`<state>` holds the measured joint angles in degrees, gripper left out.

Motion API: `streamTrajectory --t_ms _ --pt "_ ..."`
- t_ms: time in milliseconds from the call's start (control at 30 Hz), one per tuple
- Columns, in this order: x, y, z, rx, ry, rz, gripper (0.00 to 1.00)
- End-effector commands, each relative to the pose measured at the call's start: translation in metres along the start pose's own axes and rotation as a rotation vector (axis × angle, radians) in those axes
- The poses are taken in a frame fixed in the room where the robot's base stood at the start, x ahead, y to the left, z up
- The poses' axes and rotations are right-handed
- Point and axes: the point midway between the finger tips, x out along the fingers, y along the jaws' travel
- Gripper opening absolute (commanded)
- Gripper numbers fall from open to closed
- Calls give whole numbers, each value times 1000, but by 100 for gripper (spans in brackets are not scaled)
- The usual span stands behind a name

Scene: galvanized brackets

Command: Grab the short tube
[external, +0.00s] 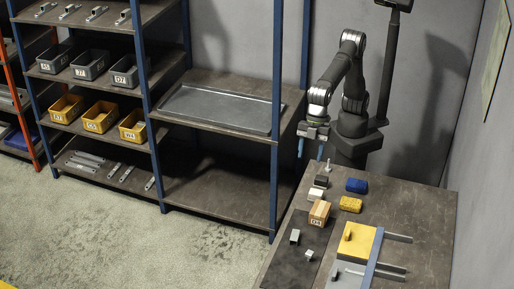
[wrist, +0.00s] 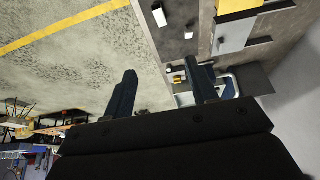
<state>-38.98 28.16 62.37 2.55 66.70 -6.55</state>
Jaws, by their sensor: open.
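A short grey tube (external: 294,237) stands on the dark mat at the table's front left. A smaller grey piece (external: 308,255) lies just beside it; I cannot tell for sure which of the two is the short tube. Two pale pieces show at the top of the wrist view, a larger one (wrist: 160,17) and a smaller one (wrist: 189,36). My gripper (external: 310,149) is open and empty, above the table's far end and well away from both pieces. Its two dark blue fingers also show apart in the wrist view (wrist: 165,85).
Between my gripper and the tube stand a dark block (external: 321,181), a white block (external: 315,195) and a labelled cardboard box (external: 319,213). Blue (external: 356,185) and yellow (external: 350,204) sponges lie right of them. Longer bars (external: 397,238) lie further right. Shelving (external: 275,150) stands left.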

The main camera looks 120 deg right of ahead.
Motion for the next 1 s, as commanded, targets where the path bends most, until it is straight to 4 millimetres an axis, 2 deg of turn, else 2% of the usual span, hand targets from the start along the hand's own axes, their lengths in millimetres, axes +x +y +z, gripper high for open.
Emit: streamTrajectory --t_ms 167,267,533,700,867,1000 --pt "15 0 -9 -9 -25 -2 53" --pt "37 0 -22 -24 -62 -6 53" --pt "110 -2 -49 -73 -183 -19 53" --pt "140 -3 -55 -92 -231 -25 53" --pt "153 -3 -55 -99 -250 -28 53" --pt "172 -4 -49 -100 -254 -29 53"
